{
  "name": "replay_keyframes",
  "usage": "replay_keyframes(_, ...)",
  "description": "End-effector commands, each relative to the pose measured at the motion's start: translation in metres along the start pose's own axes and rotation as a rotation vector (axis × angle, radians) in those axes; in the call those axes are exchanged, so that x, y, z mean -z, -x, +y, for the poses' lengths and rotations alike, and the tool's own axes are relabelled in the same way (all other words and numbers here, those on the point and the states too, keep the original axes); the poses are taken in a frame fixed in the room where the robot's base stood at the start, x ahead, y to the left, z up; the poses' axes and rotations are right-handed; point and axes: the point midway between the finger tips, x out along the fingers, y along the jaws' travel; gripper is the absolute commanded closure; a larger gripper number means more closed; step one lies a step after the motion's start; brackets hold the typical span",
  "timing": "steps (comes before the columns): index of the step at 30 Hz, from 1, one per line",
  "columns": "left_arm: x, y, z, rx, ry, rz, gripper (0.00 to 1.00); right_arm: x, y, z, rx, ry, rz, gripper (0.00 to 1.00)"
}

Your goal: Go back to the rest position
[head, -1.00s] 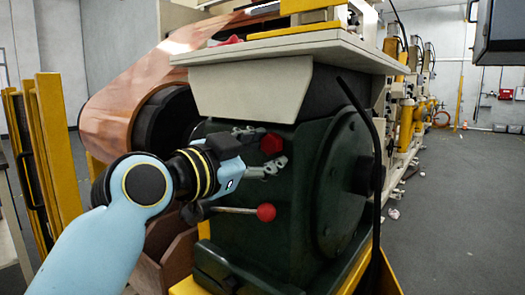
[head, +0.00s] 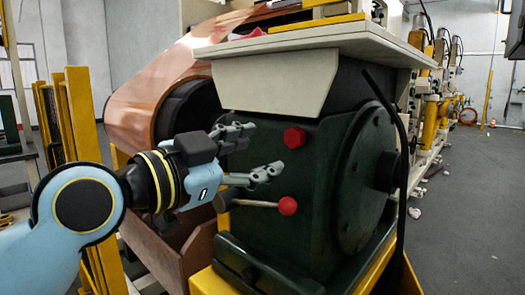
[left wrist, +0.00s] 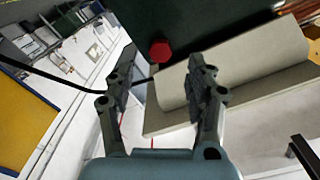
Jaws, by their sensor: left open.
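My left gripper (head: 260,152) is open and empty in front of the dark green machine housing (head: 300,225), with its fingers pointing right. A red hexagonal knob (head: 294,137) on the housing lies just right of the upper finger, apart from it in the picture. A lever with a red ball end (head: 287,205) sticks out below the lower finger. In the left wrist view the two fingers (left wrist: 163,85) are spread, with the red knob (left wrist: 161,51) beyond and between them. My right gripper does not show.
A pale tabletop (head: 315,40) overhangs the housing above the gripper. A copper foil roll (head: 150,95) is behind my arm. Yellow posts (head: 82,120) stand at the left. A black cable (head: 400,150) hangs at the right. Open grey floor (head: 470,200) lies at the right.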

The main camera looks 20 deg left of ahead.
Motion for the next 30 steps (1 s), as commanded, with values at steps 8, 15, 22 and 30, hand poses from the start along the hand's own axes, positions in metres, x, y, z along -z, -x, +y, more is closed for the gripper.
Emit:
replay_keyframes(8,0.0,0.0,0.0,0.0,0.0,0.0,0.45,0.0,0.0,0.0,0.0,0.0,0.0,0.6)
replay_keyframes(15,-0.028,-0.002,0.013,-0.027,0.022,-0.057,0.45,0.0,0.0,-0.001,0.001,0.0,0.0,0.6)
replay_keyframes(22,-0.182,-0.008,0.074,-0.113,0.109,-0.355,0.45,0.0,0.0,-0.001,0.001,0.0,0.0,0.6)
replay_keyframes(30,-0.373,0.063,0.174,-0.181,0.26,-0.749,0.45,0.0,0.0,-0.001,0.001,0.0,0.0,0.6)
